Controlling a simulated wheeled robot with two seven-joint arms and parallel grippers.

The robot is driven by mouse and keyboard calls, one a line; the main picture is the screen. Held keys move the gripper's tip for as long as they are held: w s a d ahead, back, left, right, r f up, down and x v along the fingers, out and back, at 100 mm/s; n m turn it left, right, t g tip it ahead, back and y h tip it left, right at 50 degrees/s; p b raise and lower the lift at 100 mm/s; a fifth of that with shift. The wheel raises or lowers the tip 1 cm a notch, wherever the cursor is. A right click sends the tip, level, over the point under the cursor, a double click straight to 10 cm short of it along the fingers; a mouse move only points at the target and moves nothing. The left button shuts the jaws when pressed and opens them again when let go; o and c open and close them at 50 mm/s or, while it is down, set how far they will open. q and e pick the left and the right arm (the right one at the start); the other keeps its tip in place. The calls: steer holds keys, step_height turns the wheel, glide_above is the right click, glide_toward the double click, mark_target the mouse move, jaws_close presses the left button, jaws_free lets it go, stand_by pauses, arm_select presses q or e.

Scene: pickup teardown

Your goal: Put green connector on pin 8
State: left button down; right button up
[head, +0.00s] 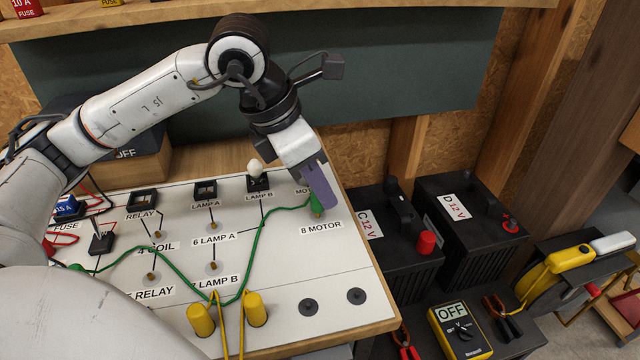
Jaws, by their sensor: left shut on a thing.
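The green connector (315,204) is at the right end of a green wire (255,248). My left gripper (318,192) is shut on it, pointing down over the board. The connector is just above the "8 MOTOR" label (321,227), at the brass pin 8 (318,215). The gripper's fingers partly hide the connector, so I cannot tell whether it is seated on the pin. The wire runs left across the board to another green end (76,267). My right gripper is not in view.
The white board (350,270) carries lamp B (257,178), other brass pins and two yellow plugs (201,319). Black batteries (470,225) stand right of the board. A yellow multimeter (460,330) reading OFF and a yellow clamp tool (570,258) are at the right.

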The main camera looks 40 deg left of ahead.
arm_select(q)
steer(key=shift+f+b, duration=0.85)
steer(key=shift+f, duration=0.05)
steer(key=c, duration=1.6)
jaws_free()
steer(key=shift+o, duration=0.2)
steer(key=p+v, duration=0.1)
steer(key=v, duration=0.9)
steer(key=shift+r, duration=0.25)
